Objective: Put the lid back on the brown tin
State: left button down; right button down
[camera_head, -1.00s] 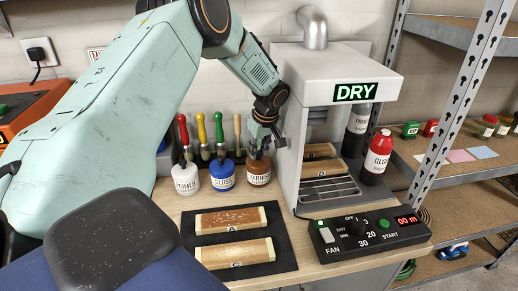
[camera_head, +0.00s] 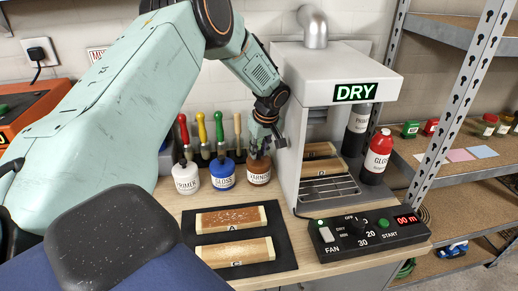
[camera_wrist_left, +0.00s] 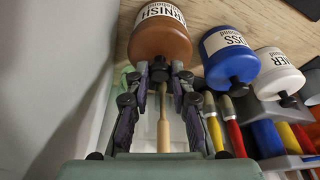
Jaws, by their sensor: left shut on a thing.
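The brown tin (camera_head: 259,175), labelled as varnish, stands upright on the bench at the right end of a row of tins. It also shows in the wrist view (camera_wrist_left: 160,38). My left gripper (camera_head: 262,150) is right over its top. In the wrist view my left fingers (camera_wrist_left: 160,75) close in from both sides around the dark knob of the lid (camera_wrist_left: 159,71), at the tin's top. The lid is mostly hidden by the fingers in the head view. I cannot tell whether it sits fully flat on the tin. My right gripper is not in view.
The blue gloss tin (camera_head: 222,176) stands close to the left of the brown tin, with the white primer tin (camera_head: 186,178) beyond it. Brushes (camera_head: 201,127) stand behind. The dryer (camera_head: 330,75) is close on the right. A dark mat (camera_head: 285,251) with two blocks lies in front.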

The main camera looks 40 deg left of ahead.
pick_arm(q)
jog(key=shift+p, duration=0.3)
dwell(0.6)
dwell(0.4)
jog(key=c, duration=1.1)
grip_release()
jog(key=shift+o, duration=0.3)
jog(key=o, duration=0.4)
jog(key=shift+r+p, duration=3.25)
jog(key=shift+r, duration=0.25)
